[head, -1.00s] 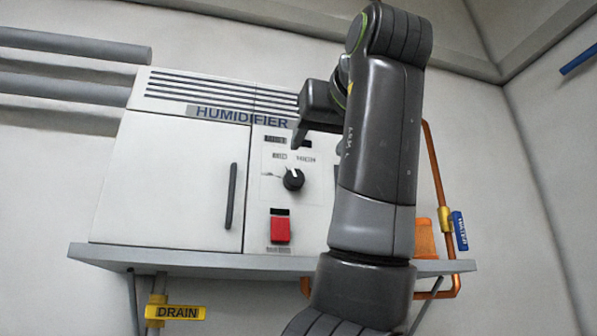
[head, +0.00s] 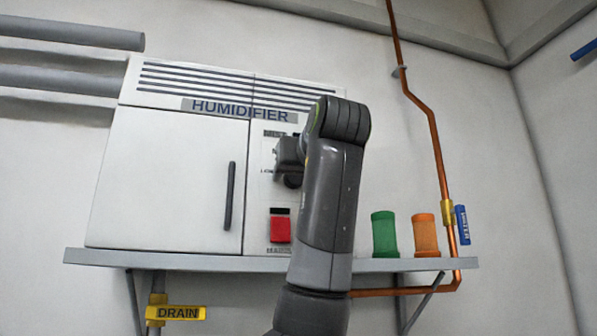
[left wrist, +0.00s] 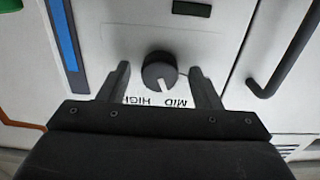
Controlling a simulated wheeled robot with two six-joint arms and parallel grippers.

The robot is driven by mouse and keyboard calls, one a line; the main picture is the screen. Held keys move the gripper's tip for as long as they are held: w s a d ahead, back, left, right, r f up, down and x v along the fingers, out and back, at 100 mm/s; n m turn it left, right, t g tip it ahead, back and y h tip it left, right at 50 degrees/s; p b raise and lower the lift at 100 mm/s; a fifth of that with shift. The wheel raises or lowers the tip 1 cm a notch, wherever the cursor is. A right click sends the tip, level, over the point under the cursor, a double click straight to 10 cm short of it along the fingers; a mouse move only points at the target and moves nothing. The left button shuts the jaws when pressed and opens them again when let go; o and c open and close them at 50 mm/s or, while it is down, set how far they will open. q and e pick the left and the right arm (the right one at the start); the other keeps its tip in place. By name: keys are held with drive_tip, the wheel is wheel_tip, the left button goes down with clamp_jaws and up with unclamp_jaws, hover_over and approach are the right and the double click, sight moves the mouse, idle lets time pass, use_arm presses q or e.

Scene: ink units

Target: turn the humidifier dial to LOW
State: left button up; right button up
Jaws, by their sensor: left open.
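The humidifier (head: 170,180) is a white cabinet on a wall shelf. Its round black dial (left wrist: 159,70) shows in the left wrist view, where the panel appears upside down. The dial's white mark points down and slightly right, close to the MID label (left wrist: 177,103), with the HIGH label (left wrist: 137,101) to its left. My left gripper (left wrist: 155,69) is open, with one finger on each side of the dial and visible gaps to it. In the head view my left gripper (head: 288,160) is at the control panel and largely covers the dial and its labels. My right gripper is not in view.
A red switch (head: 280,229) is below the dial and a vertical door handle (head: 230,195) is to its left. Green (head: 385,234) and orange (head: 426,235) containers stand on the shelf (head: 180,262) at right, near a copper pipe (head: 436,150) with a blue-tagged valve.

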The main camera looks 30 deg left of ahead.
use_arm(q)
drive_tip(key=c, duration=1)
drive_tip(key=shift+n, duration=0.3)
drive_tip(key=n, duration=0.9)
drive_tip(key=shift+w+d+p, duration=0.1)
drive_tip(key=shift+p, duration=0.3)
